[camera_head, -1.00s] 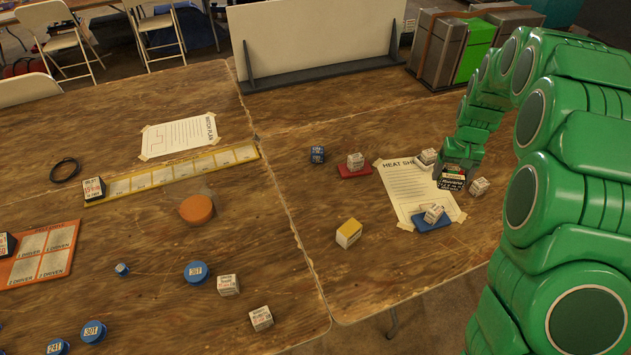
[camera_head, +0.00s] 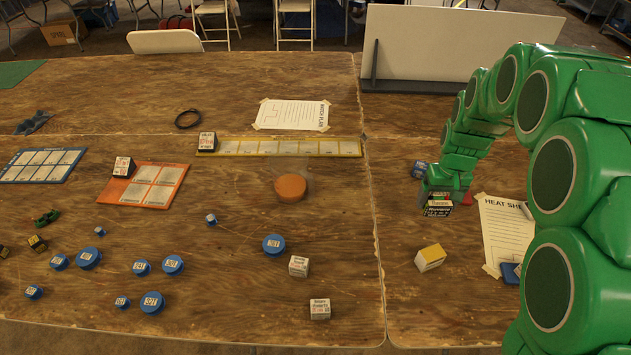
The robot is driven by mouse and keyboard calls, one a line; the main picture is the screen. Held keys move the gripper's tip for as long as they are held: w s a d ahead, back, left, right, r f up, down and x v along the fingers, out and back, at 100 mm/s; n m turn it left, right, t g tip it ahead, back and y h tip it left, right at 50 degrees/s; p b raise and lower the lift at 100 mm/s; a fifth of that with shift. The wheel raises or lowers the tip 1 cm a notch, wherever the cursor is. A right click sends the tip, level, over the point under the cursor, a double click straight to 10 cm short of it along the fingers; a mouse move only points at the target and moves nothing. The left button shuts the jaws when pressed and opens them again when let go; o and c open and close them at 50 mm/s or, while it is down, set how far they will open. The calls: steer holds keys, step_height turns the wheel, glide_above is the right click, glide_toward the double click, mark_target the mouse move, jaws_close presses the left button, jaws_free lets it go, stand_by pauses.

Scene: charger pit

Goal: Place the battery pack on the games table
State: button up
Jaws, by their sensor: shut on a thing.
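My green gripper (camera_head: 439,192) is shut on a battery pack (camera_head: 438,209), a small dark box with a white printed label. The fingers hide its upper part. The pack is over the right wooden table, left of the taped heat sheet (camera_head: 505,232); I cannot tell how high above the wood it is. The left wooden table (camera_head: 225,280) carries blue discs, an orange card and a yellow strip. No label shows which table is the games table.
A yellow-topped box (camera_head: 430,257) stands below the pack. A blue box (camera_head: 419,169) is just behind my gripper. On the left table are an orange disc (camera_head: 290,187), an orange card (camera_head: 152,185), a yellow strip (camera_head: 290,147) and white boxes (camera_head: 299,266). Bare wood lies between them.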

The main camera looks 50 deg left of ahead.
steer(key=s+a+n, duration=0.5)
steer(key=s+a, duration=0.8)
steer(key=s, duration=0.3)
glide_above(344, 205)
step_height(344, 205, down, 9)
steer(key=shift+s+d+f, duration=0.1)
steer(key=shift+s+f, duration=0.05)
steer(key=shift+f, duration=1.85)
steer(key=shift+f, duration=0.15)
steer(key=o, duration=1.3)
steer(key=shift+c, duration=0.2)
steer(key=shift+r, duration=0.2)
